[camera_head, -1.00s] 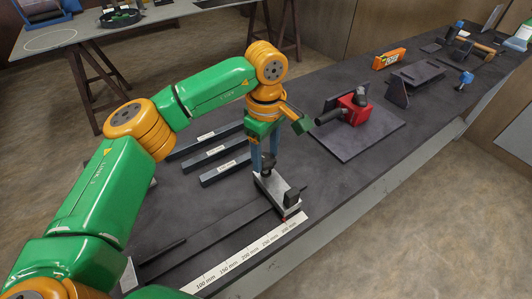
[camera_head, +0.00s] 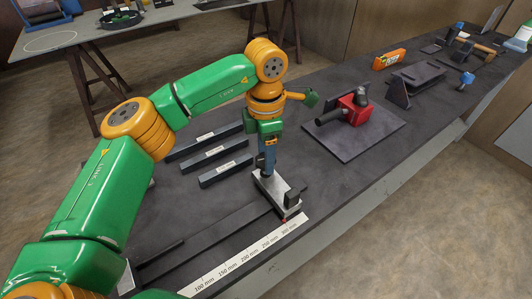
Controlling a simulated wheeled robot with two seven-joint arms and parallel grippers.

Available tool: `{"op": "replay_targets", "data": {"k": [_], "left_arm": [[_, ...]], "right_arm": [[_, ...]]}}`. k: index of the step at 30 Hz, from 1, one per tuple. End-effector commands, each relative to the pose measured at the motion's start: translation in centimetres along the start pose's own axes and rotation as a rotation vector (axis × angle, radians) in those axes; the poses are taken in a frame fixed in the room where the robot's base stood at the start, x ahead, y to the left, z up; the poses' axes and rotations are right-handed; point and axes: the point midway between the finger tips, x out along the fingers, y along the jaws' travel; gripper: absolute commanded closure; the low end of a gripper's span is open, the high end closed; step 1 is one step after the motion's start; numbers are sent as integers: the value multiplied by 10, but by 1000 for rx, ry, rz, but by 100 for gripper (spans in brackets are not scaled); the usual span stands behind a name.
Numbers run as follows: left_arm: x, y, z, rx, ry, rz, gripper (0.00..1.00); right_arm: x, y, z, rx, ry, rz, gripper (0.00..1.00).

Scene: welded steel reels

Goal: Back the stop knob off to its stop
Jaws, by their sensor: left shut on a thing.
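The stop (camera_head: 272,190) is a pale metal block with a dark upright piece at its front, seated on the long dark rail (camera_head: 215,238) beside the scale (camera_head: 245,258). The stop's dark knob is mostly hidden by the fingers above the back of the block. My left gripper (camera_head: 267,166) points down from above with its blue fingers shut on the knob. A small red mark (camera_head: 284,221) shows at the stop's front, near the 300 mm end of the scale. My right gripper is not in view.
Several dark bars (camera_head: 225,171) with white labels lie left of the gripper. A red clamp-like tool (camera_head: 353,107) sits on a dark plate (camera_head: 365,140) to the right. An orange box (camera_head: 389,59) stands farther back. The bench is clear between the plate and the stop.

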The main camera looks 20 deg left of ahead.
Motion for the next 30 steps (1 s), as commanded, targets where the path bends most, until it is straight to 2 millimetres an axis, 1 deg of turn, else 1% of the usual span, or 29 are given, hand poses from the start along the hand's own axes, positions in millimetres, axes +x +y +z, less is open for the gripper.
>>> {"op": "replay_targets", "data": {"k": [6,12,19,30], "left_arm": [[0,1,0,-158,0,3,96],[0,1,0,-259,0,3,96],[0,0,0,-321,0,2,96],[0,0,0,-340,0,2,96]], "right_arm": [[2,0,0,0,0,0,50],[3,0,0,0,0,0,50],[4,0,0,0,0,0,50],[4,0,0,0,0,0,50]]}}
